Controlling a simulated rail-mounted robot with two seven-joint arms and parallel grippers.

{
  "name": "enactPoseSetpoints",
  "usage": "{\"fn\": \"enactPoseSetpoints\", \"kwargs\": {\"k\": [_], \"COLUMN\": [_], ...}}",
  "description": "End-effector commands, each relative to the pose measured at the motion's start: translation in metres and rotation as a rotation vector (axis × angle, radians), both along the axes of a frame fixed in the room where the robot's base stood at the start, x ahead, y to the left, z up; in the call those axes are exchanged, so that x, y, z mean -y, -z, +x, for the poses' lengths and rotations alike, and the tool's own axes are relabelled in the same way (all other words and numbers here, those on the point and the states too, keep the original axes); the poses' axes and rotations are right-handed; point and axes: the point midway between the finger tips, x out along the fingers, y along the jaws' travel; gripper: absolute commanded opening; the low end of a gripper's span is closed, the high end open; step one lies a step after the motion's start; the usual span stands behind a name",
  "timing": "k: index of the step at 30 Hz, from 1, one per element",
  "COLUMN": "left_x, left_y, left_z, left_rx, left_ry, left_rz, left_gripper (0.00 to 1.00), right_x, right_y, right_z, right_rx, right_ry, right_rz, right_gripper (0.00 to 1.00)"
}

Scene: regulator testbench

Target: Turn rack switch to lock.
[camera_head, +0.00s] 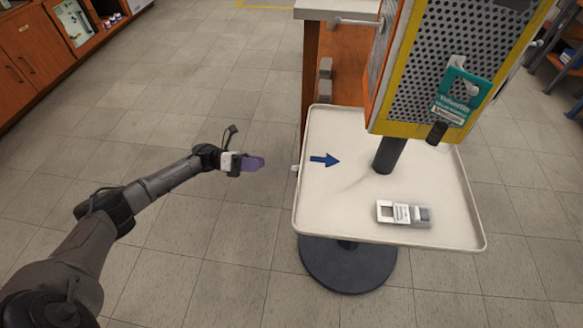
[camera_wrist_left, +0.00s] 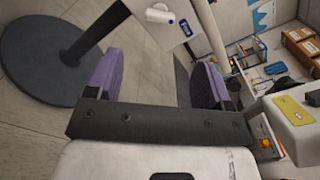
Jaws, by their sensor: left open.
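A white tray (camera_head: 335,215) on a stand carries a blue arrow (camera_head: 325,160) pointing right. A small pale knob or lever (camera_head: 295,168) sticks out from the tray's left edge; I take it for the rack switch, but its setting is too small to read. My left gripper (camera_head: 262,162) is open and empty, a short way left of that edge, touching nothing. In the left wrist view, its two purple fingers (camera_wrist_left: 158,60) stand wide apart. Beyond them is a white panel with a pale cylindrical part (camera_wrist_left: 160,16) and a blue mark (camera_wrist_left: 187,27). My right gripper is out of view.
A grey and white handheld device (camera_head: 404,213) lies on the tray. A perforated yellow-framed panel (camera_head: 440,70) with a teal tag (camera_head: 460,97) rises above it on a dark post (camera_head: 389,155). The round black base (camera_head: 347,268) stands below. The floor left of the tray is clear.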

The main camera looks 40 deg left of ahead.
Motion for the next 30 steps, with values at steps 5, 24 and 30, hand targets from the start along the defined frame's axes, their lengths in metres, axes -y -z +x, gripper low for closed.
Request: {"fn": "enactPoseSetpoints", "kwargs": {"k": [5,24,30], "left_x": [0.030,0.096,0.098], "left_y": [0.001,0.000,0.000], "left_z": [0.019,0.059,0.060], "left_rx": [0.002,-0.002,-0.003], "left_ry": [0.001,-0.002,-0.003], "left_rz": [-0.002,-0.002,-0.002], "left_gripper": [0.74,0.74,0.74], "right_x": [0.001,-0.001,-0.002], "right_y": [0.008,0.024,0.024], "right_z": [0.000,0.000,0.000], "right_rx": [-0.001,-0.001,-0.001], "right_ry": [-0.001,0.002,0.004], "right_rz": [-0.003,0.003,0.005], "right_gripper": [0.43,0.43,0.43]}}
